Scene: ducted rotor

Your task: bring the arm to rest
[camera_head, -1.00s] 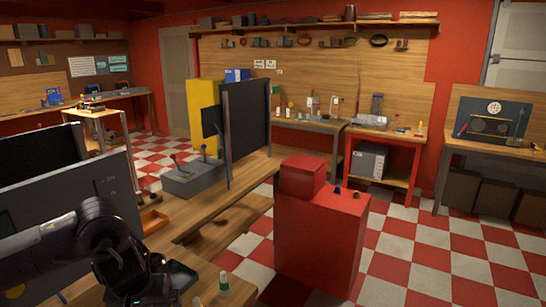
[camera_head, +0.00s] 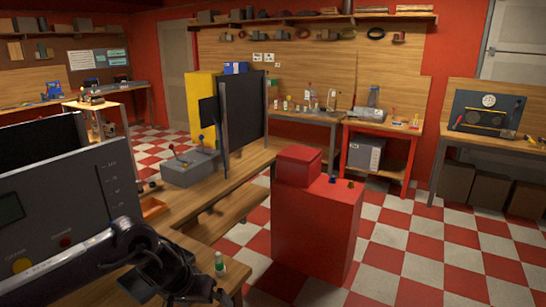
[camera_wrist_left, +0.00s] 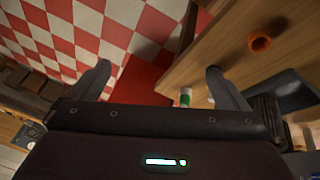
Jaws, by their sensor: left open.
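My left arm comes in at the lower left of the head view. The bottle (camera_wrist_left: 185,97) shows there beyond the gripper's edge, apart from the fingers. My right gripper is in neither view.
A grey panel with knobs (camera_head: 75,205) stands close to my left arm. A red cabinet (camera_head: 315,230) stands to the right. Checkered floor (camera_head: 400,255) is open beyond it.

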